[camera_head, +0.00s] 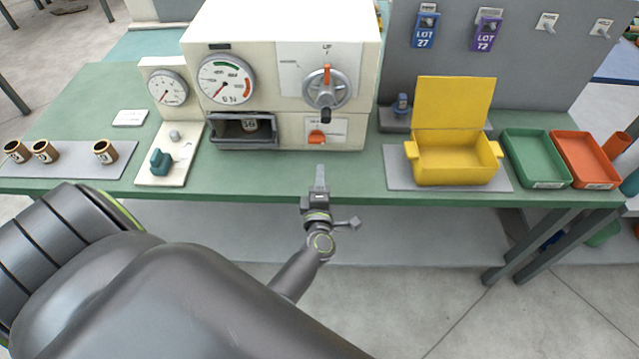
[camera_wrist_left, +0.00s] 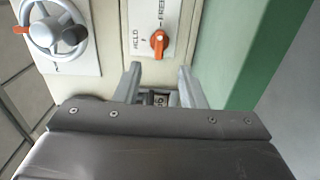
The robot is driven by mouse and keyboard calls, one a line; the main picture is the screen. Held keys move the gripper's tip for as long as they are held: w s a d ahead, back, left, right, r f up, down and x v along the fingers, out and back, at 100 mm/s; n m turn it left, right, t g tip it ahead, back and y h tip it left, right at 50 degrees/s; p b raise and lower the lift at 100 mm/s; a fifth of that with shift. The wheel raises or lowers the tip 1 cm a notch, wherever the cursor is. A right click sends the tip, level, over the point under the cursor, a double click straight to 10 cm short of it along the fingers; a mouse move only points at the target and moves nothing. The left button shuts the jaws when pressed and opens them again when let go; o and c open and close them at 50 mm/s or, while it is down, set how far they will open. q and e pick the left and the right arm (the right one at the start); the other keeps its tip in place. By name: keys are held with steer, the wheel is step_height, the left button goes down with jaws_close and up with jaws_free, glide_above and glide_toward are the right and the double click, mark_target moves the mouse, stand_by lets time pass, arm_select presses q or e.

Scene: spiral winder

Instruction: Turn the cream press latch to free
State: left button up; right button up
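The cream press (camera_head: 280,25) stands at the back of the green bench. Its latch is an orange knob (camera_head: 317,137) on a white plate low on the press front. In the left wrist view the latch knob (camera_wrist_left: 159,42) lies just beyond the fingertips, between HELD and FREE labels; I cannot tell exactly where it points. My left gripper (camera_head: 320,172) is in front of and below the latch, apart from it. In the left wrist view my left gripper (camera_wrist_left: 160,72) has its two fingers spread with nothing between them. My right gripper is out of view.
A grey handwheel (camera_head: 326,88) with a dark knob sits above the latch. An open drawer (camera_head: 243,131) is to its left, and a teal-handled switch (camera_head: 160,162) is further left. A yellow box (camera_head: 455,165) stands to the right. The bench just before the latch is clear.

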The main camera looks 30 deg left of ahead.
arm_select(q)
steer(key=b+v, duration=0.1)
steer(key=v, duration=0.4)
steer(key=shift+s+d, duration=0.1)
steer(key=shift+s, duration=0.1)
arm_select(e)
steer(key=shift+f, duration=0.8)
